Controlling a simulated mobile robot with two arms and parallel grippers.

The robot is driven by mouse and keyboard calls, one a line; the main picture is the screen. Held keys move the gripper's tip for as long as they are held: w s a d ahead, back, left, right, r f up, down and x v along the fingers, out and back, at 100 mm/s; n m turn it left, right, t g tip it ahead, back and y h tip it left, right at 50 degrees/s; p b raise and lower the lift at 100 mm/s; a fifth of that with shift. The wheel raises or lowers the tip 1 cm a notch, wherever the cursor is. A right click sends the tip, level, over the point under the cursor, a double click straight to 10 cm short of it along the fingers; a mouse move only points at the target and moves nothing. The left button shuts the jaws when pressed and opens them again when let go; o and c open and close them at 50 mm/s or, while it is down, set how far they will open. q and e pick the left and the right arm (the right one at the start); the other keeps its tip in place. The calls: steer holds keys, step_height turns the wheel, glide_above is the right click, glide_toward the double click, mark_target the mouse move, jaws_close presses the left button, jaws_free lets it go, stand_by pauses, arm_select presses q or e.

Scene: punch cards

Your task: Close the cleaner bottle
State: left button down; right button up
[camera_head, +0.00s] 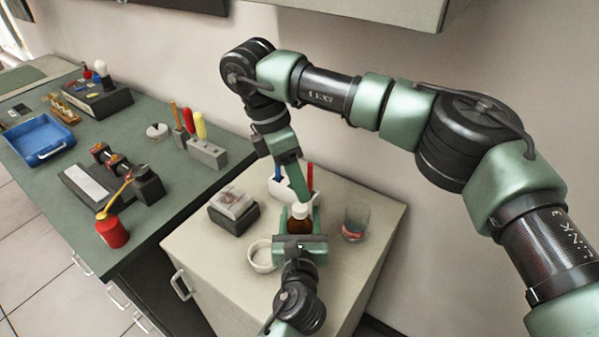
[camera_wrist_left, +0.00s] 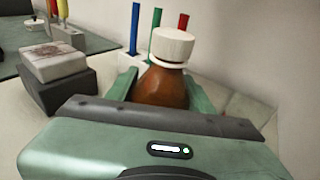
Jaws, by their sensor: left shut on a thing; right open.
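The brown cleaner bottle (camera_head: 298,226) stands on the light cabinet top, between the fingers of my left gripper (camera_head: 300,232), which is shut on it. In the left wrist view, the bottle's brown shoulder (camera_wrist_left: 160,88) shows between the green fingers. A white cap (camera_wrist_left: 173,46) sits over the bottle's mouth and looks slightly tilted; whether it is screwed tight I cannot tell. My right gripper (camera_head: 298,192) is open and points down just above the cap in the head view. It is not clearly seen in the left wrist view, and contact with the cap cannot be told.
A white bowl (camera_head: 262,257) lies left of the bottle, a clear glass (camera_head: 355,222) right of it. A dark box with a pale block on top (camera_head: 235,210) stands farther left. Pens (camera_head: 310,178) stand behind. The green bench (camera_head: 180,190) holds tools and a blue tray (camera_head: 40,140).

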steer(key=n, duration=0.5)
steer(key=shift+w+d+r, duration=0.1)
steer(key=shift+r, duration=0.05)
steer(key=n+y, duration=0.1)
steer(key=n, duration=0.3)
steer(key=shift+r+n, duration=0.15)
steer(key=shift+n, duration=0.25)
steer(key=n, duration=0.7)
steer(key=shift+d+r+t+y, duration=0.15)
steer(key=shift+r+t+y, duration=0.15)
steer(key=shift+t, duration=0.1)
steer(key=n, duration=0.5)
steer(key=shift+r, duration=0.2)
steer(key=n, duration=0.2)
steer(key=n+y, duration=0.1)
steer(key=n, duration=0.1)
steer(key=shift+s+r+n, duration=0.2)
steer(key=shift+n, duration=0.1)
steer(key=n, duration=0.4)
steer(key=shift+s+d+r, duration=0.1)
steer(key=shift+r, duration=0.05)
steer(key=n, duration=0.4)
steer(key=shift+s+r+y, duration=0.15)
steer(key=shift+r+y, duration=0.05)
steer(key=shift+y, duration=0.2)
